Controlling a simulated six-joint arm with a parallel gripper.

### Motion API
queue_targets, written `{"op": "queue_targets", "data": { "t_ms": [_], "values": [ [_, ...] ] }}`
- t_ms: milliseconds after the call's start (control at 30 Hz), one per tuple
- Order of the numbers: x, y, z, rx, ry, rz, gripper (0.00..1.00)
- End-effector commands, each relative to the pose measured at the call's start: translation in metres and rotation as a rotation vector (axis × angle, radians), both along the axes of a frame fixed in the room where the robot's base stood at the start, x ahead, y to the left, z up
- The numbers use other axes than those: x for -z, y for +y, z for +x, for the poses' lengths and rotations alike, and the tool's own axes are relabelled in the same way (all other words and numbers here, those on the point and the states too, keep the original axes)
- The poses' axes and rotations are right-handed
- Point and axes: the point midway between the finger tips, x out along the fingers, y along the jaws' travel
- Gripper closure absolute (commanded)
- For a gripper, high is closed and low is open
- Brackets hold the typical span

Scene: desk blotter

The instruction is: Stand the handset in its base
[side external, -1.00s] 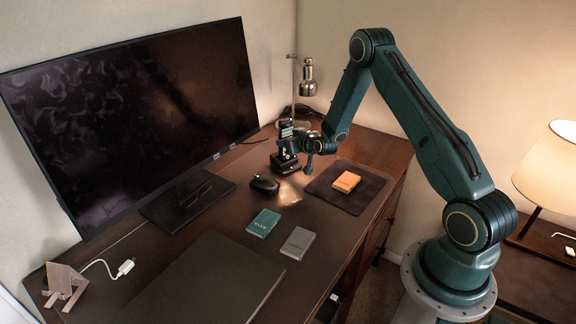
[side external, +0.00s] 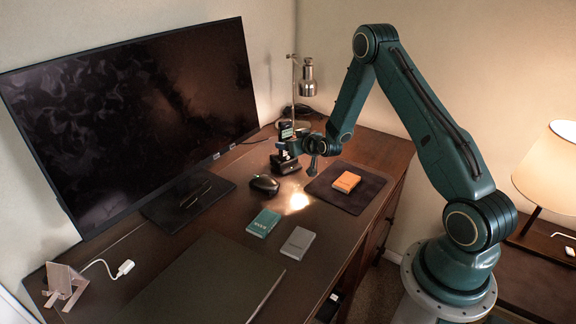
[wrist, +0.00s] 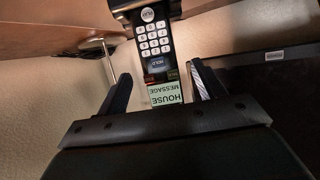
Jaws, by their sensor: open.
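The handset (wrist: 155,42) is a dark cordless phone with a white keypad and a pale green label screen. It stands upright in its black base (side external: 287,165) at the back of the desk, and the handset's upper part (side external: 286,129) shows beside my gripper in the side view. In the wrist view its lower end meets the dark base at the top of the picture. My gripper (wrist: 163,88) is open, with one finger on each side of the handset's screen end and a visible gap at both. In the side view my gripper (side external: 285,148) partly covers the handset.
A black mouse (side external: 264,184) lies in front of the base, and a monitor (side external: 140,110) stands to the left. A metal lamp (side external: 307,80) is behind. An orange box (side external: 346,182) rests on a dark mat (side external: 366,190). Teal (side external: 263,222) and grey (side external: 298,242) boxes lie nearer.

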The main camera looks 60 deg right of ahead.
Motion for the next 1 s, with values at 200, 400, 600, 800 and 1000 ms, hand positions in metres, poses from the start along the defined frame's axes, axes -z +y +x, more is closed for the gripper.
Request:
{"op": "queue_targets", "data": {
  "t_ms": [200,400,600,800,1000],
  "values": [
    [-0.011,0.008,-0.022,0.002,-0.001,0.000,0.31],
    [-0.020,0.017,-0.045,0.002,0.000,0.000,0.31],
    [-0.031,0.026,-0.068,0.002,0.000,0.000,0.31],
    [-0.040,0.034,-0.088,0.003,-0.001,0.001,0.31],
    [-0.045,0.039,-0.099,0.002,-0.002,-0.001,0.31]
  ]
}}
